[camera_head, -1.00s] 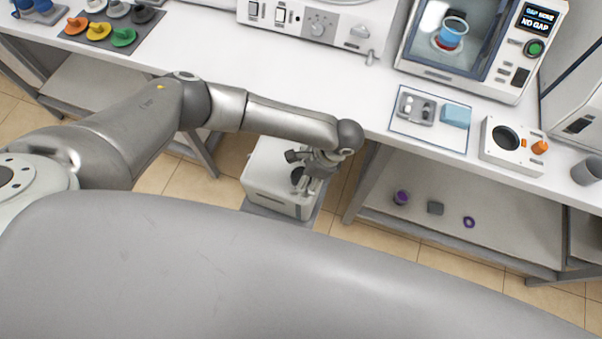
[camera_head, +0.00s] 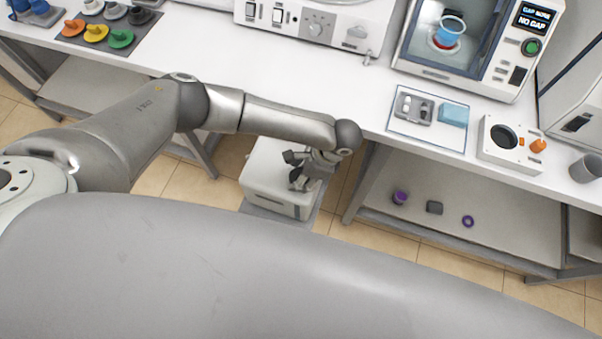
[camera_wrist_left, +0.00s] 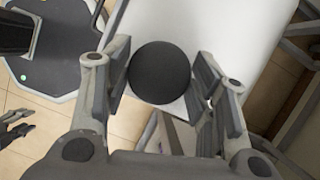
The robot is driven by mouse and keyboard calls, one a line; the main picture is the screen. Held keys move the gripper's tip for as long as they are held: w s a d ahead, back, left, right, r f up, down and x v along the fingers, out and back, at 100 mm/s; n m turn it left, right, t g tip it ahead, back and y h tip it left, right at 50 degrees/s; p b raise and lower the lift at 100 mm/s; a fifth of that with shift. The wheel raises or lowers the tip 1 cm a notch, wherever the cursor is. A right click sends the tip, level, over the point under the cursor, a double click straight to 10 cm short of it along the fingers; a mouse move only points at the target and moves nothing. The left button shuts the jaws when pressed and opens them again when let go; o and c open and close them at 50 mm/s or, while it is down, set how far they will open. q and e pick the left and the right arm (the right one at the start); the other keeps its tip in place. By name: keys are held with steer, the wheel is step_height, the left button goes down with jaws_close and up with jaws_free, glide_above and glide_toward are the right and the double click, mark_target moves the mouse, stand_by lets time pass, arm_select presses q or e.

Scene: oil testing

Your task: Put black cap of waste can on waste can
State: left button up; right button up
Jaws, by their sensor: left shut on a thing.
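The waste can (camera_head: 262,185) is a pale box on the floor below the front edge of the table; its pale top (camera_wrist_left: 225,25) also shows in the left wrist view. My left gripper (camera_head: 303,181) is over the can's right part. In the left wrist view my left gripper (camera_wrist_left: 160,85) is shut on the round black cap (camera_wrist_left: 160,72), which sits between the two fingers. The can's opening is hidden, and I cannot tell whether the cap touches the can. Dark fingers at the left edge of the wrist view seem to be my right gripper (camera_wrist_left: 14,130), cut off and unclear.
The white table (camera_head: 240,68) stands close behind the can, with its legs on both sides. Tiled floor shows around the can.

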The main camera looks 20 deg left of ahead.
arm_select(q)
steer(key=shift+r, duration=0.6)
steer(key=s+d+r+b, duration=0.3)
steer(key=s+d+r, duration=0.2)
steer(key=d+r, duration=0.75)
arm_select(e)
step_height(320, 180, down, 3)
steer(key=shift+d+r, duration=0.1)
arm_select(q)
steer(key=w+a+r+n+g+h, duration=0.1)
steer(key=a+r+n, duration=0.4)
steer(key=a, duration=0.5)
steer(key=w+a+r+n+g+h, duration=0.1)
steer(key=a+r+n+g+h, duration=0.1)
steer(key=a+r+n, duration=0.4)
steer(key=a+n+h, duration=0.1)
steer(key=a+n, duration=0.3)
steer(key=shift+w+g, duration=0.15)
steer(key=shift+g, duration=0.15)
steer(key=shift+w+a, duration=0.1)
arm_select(e)
steer(key=shift+s, duration=0.1)
steer(key=shift+c, duration=0.5)
